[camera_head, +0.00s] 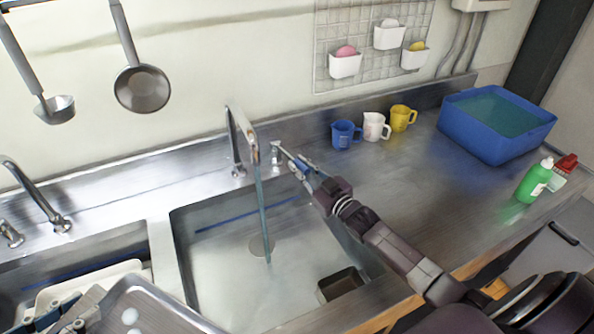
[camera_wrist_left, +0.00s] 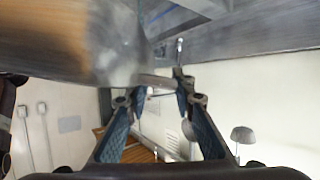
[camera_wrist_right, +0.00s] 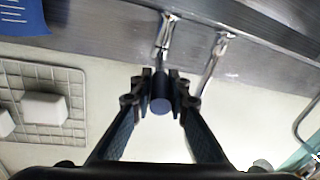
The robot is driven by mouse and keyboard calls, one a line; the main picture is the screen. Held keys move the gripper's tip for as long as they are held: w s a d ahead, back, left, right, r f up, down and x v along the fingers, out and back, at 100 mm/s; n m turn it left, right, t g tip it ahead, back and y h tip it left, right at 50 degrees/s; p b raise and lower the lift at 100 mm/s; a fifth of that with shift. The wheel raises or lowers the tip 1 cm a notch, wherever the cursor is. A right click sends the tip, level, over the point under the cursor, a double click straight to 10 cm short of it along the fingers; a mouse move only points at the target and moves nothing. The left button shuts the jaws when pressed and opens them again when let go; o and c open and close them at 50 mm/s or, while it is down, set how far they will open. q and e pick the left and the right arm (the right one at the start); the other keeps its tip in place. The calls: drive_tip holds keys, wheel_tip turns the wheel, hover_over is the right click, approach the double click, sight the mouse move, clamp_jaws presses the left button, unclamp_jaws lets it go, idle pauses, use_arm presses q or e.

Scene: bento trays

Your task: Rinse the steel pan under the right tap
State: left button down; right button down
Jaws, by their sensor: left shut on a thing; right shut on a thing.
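The steel pan (camera_head: 160,315) shows at the bottom left of the head view, in front of the sinks, with pale spots on it. It is cut off by the frame edge. My left gripper (camera_head: 78,324) is shut on its rim; the pan fills the upper left of the left wrist view (camera_wrist_left: 95,45). The right tap (camera_head: 240,125) runs a stream of water (camera_head: 263,215) into the right basin (camera_head: 225,285). The pan is left of the stream, apart from it. My right gripper (camera_head: 302,168) is shut on the tap lever (camera_wrist_right: 160,106), right of the spout.
A left tap (camera_head: 38,195) stands over the left basin, where white boards (camera_head: 75,288) lie. A dark box (camera_head: 341,284) sits in the right basin. Blue, white and yellow mugs (camera_head: 345,134), a blue water tub (camera_head: 480,140) and a green bottle (camera_head: 533,182) stand on the right counter.

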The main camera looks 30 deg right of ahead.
drive_tip(key=shift+w+d+r+n+y+b, duration=0.15)
drive_tip(key=shift+d+n+y+b, duration=0.35)
drive_tip(key=shift+d+y+b, duration=0.25)
drive_tip(key=shift+a, duration=0.1)
drive_tip(key=c, duration=1.8)
unclamp_jaws()
drive_tip(key=shift+c, duration=0.2)
wheel_tip(320, 180, up, 10)
